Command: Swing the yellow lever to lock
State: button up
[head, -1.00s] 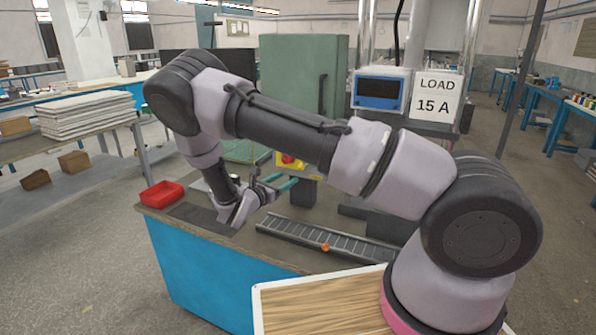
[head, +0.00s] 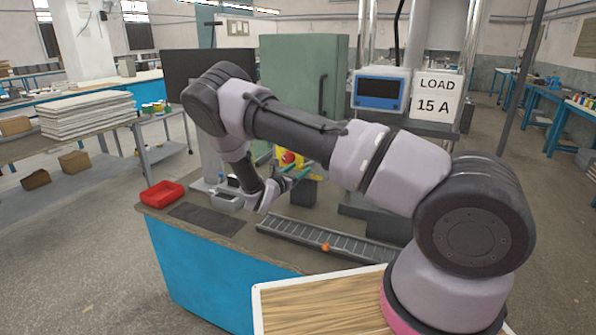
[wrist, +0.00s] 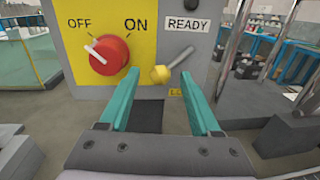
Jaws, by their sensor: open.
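The lever with a yellow ball knob (wrist: 159,75) is on the grey front panel in the wrist view. Its grey rod slants up to the right from the ball. My gripper (wrist: 159,83) is open, with its two teal fingers apart and nothing held. The ball appears between the fingertips in the picture; I cannot tell how far beyond them it is. In the head view my gripper (head: 289,181) is just below the panel's yellow plate, and the lever cannot be made out there. A small yellow label (wrist: 174,91) under the lever is too small to read.
A red rotary switch (wrist: 108,54) with OFF and ON marks is left of the lever, and a READY label (wrist: 187,24) is above it. A grey slotted rail (head: 320,238), an orange ball (head: 325,247) and a red tray (head: 162,194) are on the bench.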

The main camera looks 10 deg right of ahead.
grip_shut()
jog(key=shift+w+a+r+m, duration=0.1)
jog(key=shift+r+m, duration=0.2)
jog(key=shift+m, duration=0.35)
jog(key=shift+w+a+r+m, duration=0.1)
jog(key=shift+r+m, duration=0.2)
jog(key=shift+m, duration=0.35)
grip_release()
jog(key=v, duration=1)
jog(key=shift+s+a, duration=0.25)
jog(key=shift+s, duration=0.1)
jog(key=shift+r, duration=0.1)
